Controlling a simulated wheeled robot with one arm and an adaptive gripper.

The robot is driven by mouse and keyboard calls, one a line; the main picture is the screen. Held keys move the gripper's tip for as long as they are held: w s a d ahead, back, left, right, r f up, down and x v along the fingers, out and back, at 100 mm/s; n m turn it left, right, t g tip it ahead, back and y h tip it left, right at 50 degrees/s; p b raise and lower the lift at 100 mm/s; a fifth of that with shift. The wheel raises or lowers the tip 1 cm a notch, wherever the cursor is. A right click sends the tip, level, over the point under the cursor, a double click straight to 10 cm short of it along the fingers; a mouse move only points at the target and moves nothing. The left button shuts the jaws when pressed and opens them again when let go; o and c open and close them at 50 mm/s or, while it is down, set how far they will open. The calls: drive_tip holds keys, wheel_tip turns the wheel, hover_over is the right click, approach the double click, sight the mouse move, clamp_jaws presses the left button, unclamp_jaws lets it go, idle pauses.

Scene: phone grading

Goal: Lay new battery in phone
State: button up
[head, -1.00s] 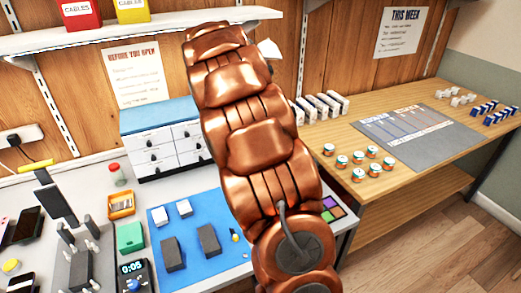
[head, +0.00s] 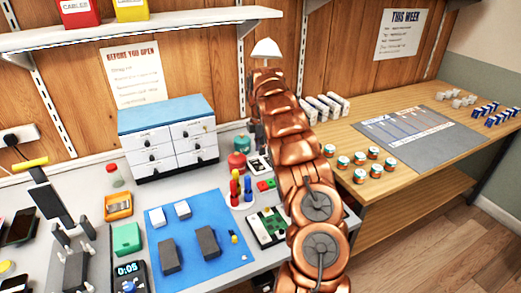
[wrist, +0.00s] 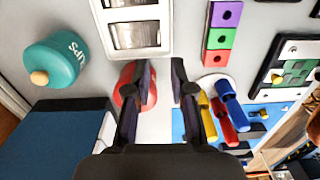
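A device with a green circuit board, likely the open phone (head: 267,228), lies on the grey bench beside my arm. It also shows at the right of the wrist view (wrist: 292,66). A white-framed tray (head: 258,166) with grey flat pieces lies behind it; in the wrist view the tray (wrist: 134,49) is at the top. I cannot tell whether those pieces are batteries. My gripper (wrist: 163,80) is open and empty, its two dark fingers apart above the bench. A red-topped jar (wrist: 125,90) shows behind the left finger. In the head view the gripper is mostly hidden.
A teal pot (wrist: 57,62) and a drawer cabinet (head: 168,143) stand near the gripper. Colour-handled screwdrivers (head: 240,187) stand close by. A blue mat (head: 190,273) holds dark and white blocks. A wooden table (head: 400,183) is at right.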

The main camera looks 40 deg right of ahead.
sight(261, 169)
drive_tip(key=shift+d+f+b, duration=0.2)
drive_tip(key=shift+f+b, duration=0.7)
drive_tip(key=shift+f, duration=3.15)
drive_tip(key=shift+c, duration=0.4)
clamp_jaws()
drive_tip(key=shift+r, duration=0.2)
drive_tip(key=shift+r+p, duration=0.35)
drive_tip(key=shift+r, duration=2)
drive_tip(key=shift+a, duration=0.1)
